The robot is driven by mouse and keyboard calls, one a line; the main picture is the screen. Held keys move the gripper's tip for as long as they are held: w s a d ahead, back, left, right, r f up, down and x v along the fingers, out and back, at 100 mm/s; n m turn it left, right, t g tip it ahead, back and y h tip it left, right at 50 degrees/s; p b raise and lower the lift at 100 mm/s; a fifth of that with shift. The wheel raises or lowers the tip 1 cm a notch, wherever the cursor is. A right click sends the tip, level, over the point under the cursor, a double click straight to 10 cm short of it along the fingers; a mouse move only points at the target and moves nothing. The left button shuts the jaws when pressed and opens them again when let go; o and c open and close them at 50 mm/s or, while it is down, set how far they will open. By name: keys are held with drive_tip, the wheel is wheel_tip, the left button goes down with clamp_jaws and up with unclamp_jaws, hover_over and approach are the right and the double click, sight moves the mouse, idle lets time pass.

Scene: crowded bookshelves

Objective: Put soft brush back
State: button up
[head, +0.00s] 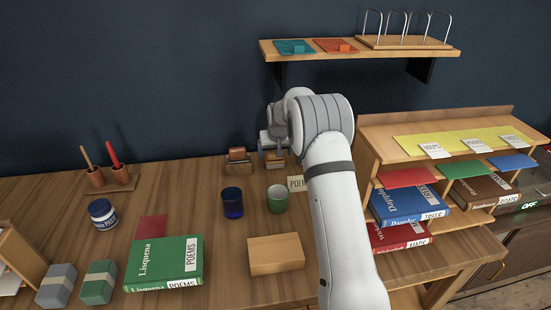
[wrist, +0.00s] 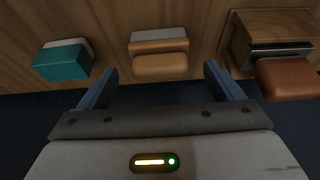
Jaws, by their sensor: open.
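In the wrist view my gripper (wrist: 160,76) is open, its two blue-grey fingers set wide apart. A brush-like block with a tan body (wrist: 160,65) and a pale strip lies just beyond the gap between the fingertips, and nothing is held. A teal block with a pale edge (wrist: 62,60) lies left of the fingers. A brown rounded block (wrist: 285,78) sits at a wooden holder (wrist: 240,45) on the right. Which one is the soft brush I cannot tell. In the head view my arm hides much of this area; the brown block (head: 238,154) shows at the back.
A blue cup (head: 232,203) and a green cup (head: 277,199) stand before my arm. A wooden block (head: 276,254) and a green book (head: 165,262) lie on the table. A crowded shelf unit (head: 365,150) stands right; a wall shelf (head: 350,50) hangs above.

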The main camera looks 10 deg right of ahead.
drive_tip(key=s+r, duration=1.1)
drive_tip(key=r, duration=0.2)
drive_tip(key=s+r, duration=0.4)
drive_tip(key=s, duration=0.9)
drive_tip(key=s+f+g, duration=0.1)
drive_tip(key=s+f, duration=0.2)
drive_tip(key=s, duration=2.2)
drive_tip(key=shift+d+g+b, duration=0.2)
drive_tip(key=shift+g+b, duration=0.2)
